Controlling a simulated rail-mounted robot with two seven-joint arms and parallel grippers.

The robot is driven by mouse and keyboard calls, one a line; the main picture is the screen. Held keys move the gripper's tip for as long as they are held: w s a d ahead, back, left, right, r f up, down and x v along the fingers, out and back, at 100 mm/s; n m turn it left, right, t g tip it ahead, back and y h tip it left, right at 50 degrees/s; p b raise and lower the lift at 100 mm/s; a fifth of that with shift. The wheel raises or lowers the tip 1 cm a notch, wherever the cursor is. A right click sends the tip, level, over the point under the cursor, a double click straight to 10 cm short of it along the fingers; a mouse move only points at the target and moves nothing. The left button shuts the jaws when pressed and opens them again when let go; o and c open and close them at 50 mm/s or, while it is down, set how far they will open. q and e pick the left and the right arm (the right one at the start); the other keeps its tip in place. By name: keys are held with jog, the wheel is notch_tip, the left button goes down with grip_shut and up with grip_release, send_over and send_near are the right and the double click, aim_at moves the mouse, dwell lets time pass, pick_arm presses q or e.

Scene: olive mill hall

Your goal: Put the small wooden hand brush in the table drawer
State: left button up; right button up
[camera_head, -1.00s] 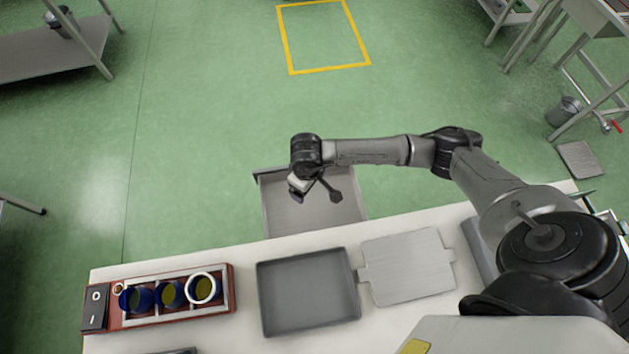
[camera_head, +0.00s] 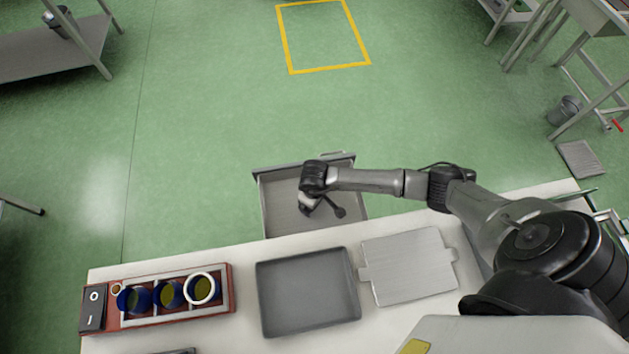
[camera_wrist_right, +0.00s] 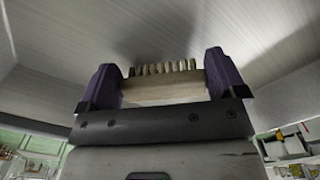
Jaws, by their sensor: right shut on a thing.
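The table drawer (camera_head: 280,218) is pulled open at the far side of the table in the head view. My right gripper (camera_head: 309,206) is over the drawer's inside, its wrist low within the drawer outline. In the right wrist view, my right gripper (camera_wrist_right: 161,72) is shut on the small wooden hand brush (camera_wrist_right: 163,92). The brush's pale wooden body lies across between the two dark purple fingers, with its bristles pointing away from the palm. A pale surface fills the view beyond the bristles. The brush is hidden in the head view. My left gripper is not in view.
On the white table (camera_head: 240,262) are a grey tray (camera_head: 307,330), a flat metal plate (camera_head: 408,266) and a red rack (camera_head: 232,290) with several cups. The drawer's front panel (camera_head: 272,168) rises behind my wrist. Green floor beyond is clear.

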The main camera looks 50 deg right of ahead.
jog(key=shift+f, duration=0.3)
jog(key=shift+f, duration=0.2)
jog(key=o, duration=0.7)
jog(key=shift+r, duration=0.15)
notch_tip(320, 180, up, 12)
jog(key=shift+r+p, duration=0.1)
jog(key=shift+p, duration=0.3)
